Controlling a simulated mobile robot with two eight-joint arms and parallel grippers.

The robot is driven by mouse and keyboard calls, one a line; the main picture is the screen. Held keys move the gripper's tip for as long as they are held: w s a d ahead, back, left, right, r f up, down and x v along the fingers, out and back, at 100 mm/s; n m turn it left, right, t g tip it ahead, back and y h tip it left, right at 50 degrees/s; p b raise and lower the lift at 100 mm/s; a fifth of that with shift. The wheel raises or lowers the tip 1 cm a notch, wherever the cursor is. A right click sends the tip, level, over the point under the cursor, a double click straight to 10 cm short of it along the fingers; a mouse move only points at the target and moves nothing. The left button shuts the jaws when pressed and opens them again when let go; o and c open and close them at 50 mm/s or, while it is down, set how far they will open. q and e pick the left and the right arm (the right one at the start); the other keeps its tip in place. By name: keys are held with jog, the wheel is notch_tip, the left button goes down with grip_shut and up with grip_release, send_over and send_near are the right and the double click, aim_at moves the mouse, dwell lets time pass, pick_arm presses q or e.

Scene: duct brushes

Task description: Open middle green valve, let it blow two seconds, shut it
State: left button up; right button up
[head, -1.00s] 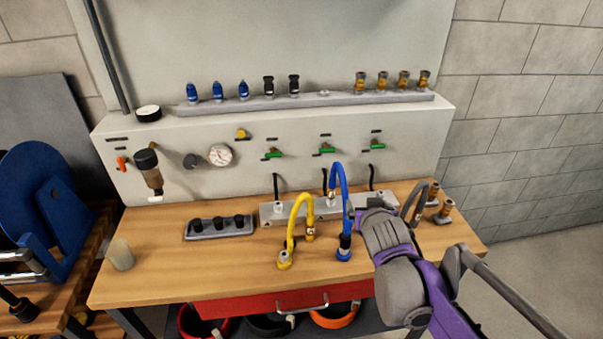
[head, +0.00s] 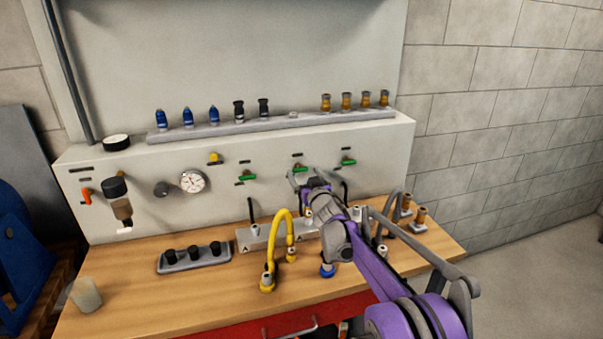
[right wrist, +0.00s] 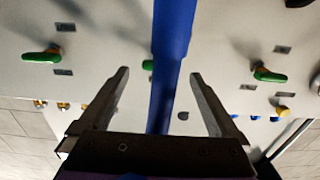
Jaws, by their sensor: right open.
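The middle green valve (head: 301,168) is on the pale panel, partly covered by my right gripper (head: 303,178) in the head view. In the right wrist view it (right wrist: 148,65) shows between the finger lines, partly behind a blue hose (right wrist: 172,60). The right gripper (right wrist: 158,98) is open in front of the panel; the hose crosses the gap between its fingers in the picture, and I cannot tell if it touches them. The left green valve (head: 246,177) and right green valve (head: 348,161) flank the middle one. My left gripper is not in view.
A yellow hose (head: 281,222) arches on the bench just left of my right arm. The blue hose's base (head: 327,271) shows below the arm. A shelf of fittings (head: 270,128) runs above the valves. A gauge (head: 192,181) is further left.

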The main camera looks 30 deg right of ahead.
jog(key=shift+x, duration=1)
jog(key=c, duration=1.4)
jog(key=shift+o, duration=0.2)
